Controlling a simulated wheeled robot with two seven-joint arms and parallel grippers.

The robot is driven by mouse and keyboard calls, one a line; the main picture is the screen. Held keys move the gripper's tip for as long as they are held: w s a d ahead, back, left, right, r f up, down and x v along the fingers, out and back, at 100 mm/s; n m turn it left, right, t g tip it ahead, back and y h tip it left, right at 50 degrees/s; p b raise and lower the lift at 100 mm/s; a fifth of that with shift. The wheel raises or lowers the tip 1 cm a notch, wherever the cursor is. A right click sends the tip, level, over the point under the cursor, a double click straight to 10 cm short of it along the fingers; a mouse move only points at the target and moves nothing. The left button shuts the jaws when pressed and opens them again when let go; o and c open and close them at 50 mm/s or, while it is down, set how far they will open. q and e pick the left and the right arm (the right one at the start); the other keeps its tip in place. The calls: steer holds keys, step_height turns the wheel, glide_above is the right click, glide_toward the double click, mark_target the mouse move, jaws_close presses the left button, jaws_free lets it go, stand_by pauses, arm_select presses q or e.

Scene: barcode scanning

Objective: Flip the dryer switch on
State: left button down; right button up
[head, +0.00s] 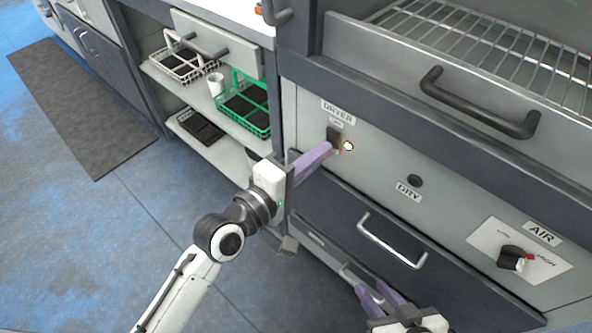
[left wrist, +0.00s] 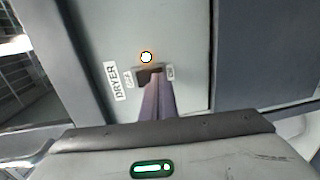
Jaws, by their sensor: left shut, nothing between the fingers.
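The dryer switch (head: 335,134) is a dark rocker on the grey panel, under a DRYER label (head: 338,111). It also shows in the left wrist view (left wrist: 150,75), partly hidden by my fingers. A small lamp (head: 348,146) beside it glows orange-white; the lamp is bright in the left wrist view (left wrist: 146,57) too. My left gripper (head: 328,148) is shut and empty, its purple fingertips at the lower part of the switch, seemingly touching it. The exact rocker tilt is hard to tell. My right gripper (head: 369,285) is low at the bottom edge, its fingers apart and empty.
A DRY label (head: 409,191) with a dark round knob (head: 415,181) and an AIR dial (head: 512,257) are farther right on the panel. A black handle (head: 478,105) juts out above. Shelves with a green rack (head: 262,131) stand to the left.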

arm_select(q)
steer(key=s+a+f, duration=0.2)
steer(key=s+a, duration=0.6)
steer(key=s, duration=0.2)
steer(key=shift+s+a, duration=0.15)
steer(key=shift+s, duration=0.15)
arm_select(e)
steer(key=shift+a+r, duration=0.1)
steer(key=shift+s, duration=0.3)
